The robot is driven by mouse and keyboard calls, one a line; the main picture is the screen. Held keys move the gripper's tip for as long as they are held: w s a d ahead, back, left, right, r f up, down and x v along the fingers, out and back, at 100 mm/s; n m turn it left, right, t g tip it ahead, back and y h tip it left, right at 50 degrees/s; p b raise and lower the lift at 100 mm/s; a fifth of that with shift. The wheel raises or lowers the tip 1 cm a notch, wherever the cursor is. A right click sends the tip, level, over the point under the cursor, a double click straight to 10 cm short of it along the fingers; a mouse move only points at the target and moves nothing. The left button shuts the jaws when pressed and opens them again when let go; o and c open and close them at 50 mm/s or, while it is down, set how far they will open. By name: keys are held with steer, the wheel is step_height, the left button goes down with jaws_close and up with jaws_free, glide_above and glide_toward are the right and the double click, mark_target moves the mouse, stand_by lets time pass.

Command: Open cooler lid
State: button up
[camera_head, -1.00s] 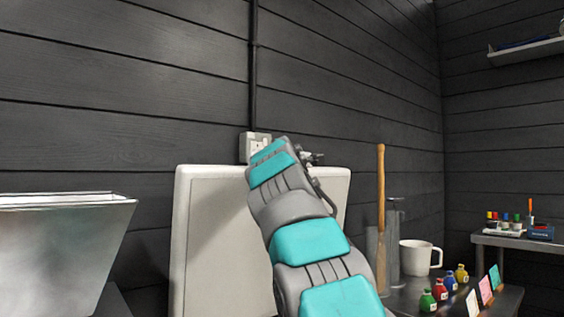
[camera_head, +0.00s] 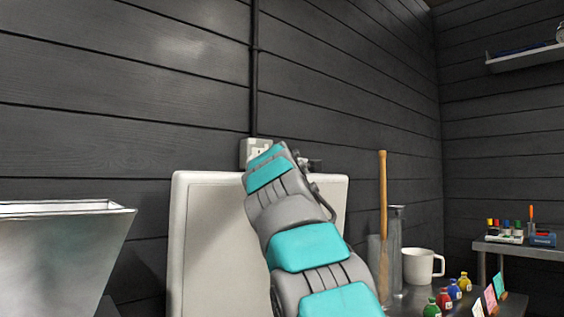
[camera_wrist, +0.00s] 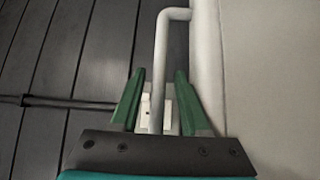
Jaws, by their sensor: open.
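The cooler lid (camera_head: 205,235) is a white panel standing upright against the dark wall in the head view. My arm crosses in front of it and hides part of it. In the wrist view the lid's pale face (camera_wrist: 270,70) fills the right side, and a light bent bar handle (camera_wrist: 160,75) stands out along its edge. My gripper (camera_wrist: 158,85) has its two green fingers apart, one on each side of the handle bar, with visible gaps. The cooler's body is not clearly in view.
A metal bin (camera_head: 65,255) stands at the left. A wooden stick (camera_head: 382,215), a metal cylinder (camera_head: 396,245), a white mug (camera_head: 420,266) and several small coloured bottles (camera_head: 452,290) stand at the right. A wall socket (camera_head: 252,150) is behind my arm.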

steer(key=s+a+f+b, duration=0.1)
steer(key=s+b, duration=0.1)
steer(key=s, duration=0.5)
steer(key=shift+s, duration=0.35)
steer(key=shift+s, duration=0.1)
stand_by(0.7)
